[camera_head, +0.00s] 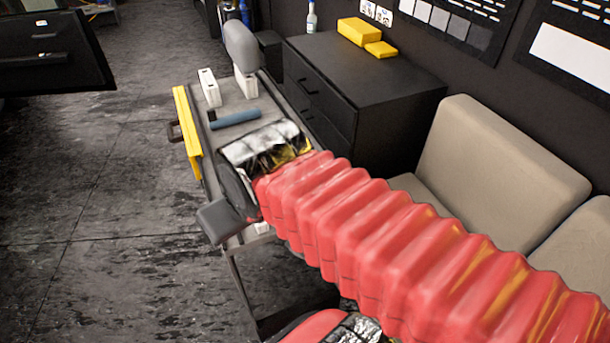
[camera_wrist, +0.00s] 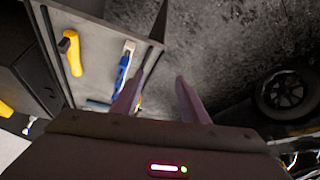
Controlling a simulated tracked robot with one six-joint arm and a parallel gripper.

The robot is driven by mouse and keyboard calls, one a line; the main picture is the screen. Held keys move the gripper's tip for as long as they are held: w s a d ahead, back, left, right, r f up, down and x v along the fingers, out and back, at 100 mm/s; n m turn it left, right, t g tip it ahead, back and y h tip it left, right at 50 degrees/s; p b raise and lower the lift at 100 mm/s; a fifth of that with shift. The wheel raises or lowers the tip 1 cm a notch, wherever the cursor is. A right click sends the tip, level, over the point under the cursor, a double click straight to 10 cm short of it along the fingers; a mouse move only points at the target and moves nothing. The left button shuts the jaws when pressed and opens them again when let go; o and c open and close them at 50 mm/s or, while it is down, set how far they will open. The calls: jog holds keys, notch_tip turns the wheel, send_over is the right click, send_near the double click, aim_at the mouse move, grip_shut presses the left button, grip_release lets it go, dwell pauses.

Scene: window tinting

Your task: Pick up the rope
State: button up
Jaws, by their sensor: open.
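I cannot make out a rope in either view. In the wrist view my gripper (camera_wrist: 158,95) is open, with its two pinkish fingers apart and nothing visible between them. The fingers lie over the edge of a grey cart top, with dark floor beyond. In the head view my red arm covers the near part of the same cart (camera_head: 235,150), and my fingertips cannot be seen there. A blue cylindrical roll (camera_head: 234,119) lies on the cart's open part.
On the cart are white upright boxes (camera_head: 209,87), a yellow-handled tool (camera_wrist: 70,50) and a blue-and-white tool (camera_wrist: 124,66). A yellow bar (camera_head: 187,132) runs along its left side. A black cabinet (camera_head: 350,85) and beige seat (camera_head: 500,165) stand right.

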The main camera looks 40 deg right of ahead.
jog(key=shift+o, duration=0.6)
jog(key=shift+w+d, duration=0.2)
jog(key=shift+d, duration=0.05)
jog(key=shift+o, duration=0.7)
jog(key=w+d+f+m, duration=0.1)
jog(key=w+d, duration=0.4)
jog(key=d, duration=0.6)
jog(key=shift+d+f+m+g+h, duration=0.4)
jog(key=d+f+m, duration=0.1)
jog(key=d+f, duration=0.2)
jog(key=d, duration=1)
jog(key=shift+d+g, duration=0.25)
jog(key=shift+g, duration=0.05)
jog(key=shift+f, duration=0.2)
jog(key=x, duration=0.6)
jog(key=shift+w+d+f, duration=0.15)
jog(key=shift+f, duration=0.2)
jog(key=shift+x, duration=0.8)
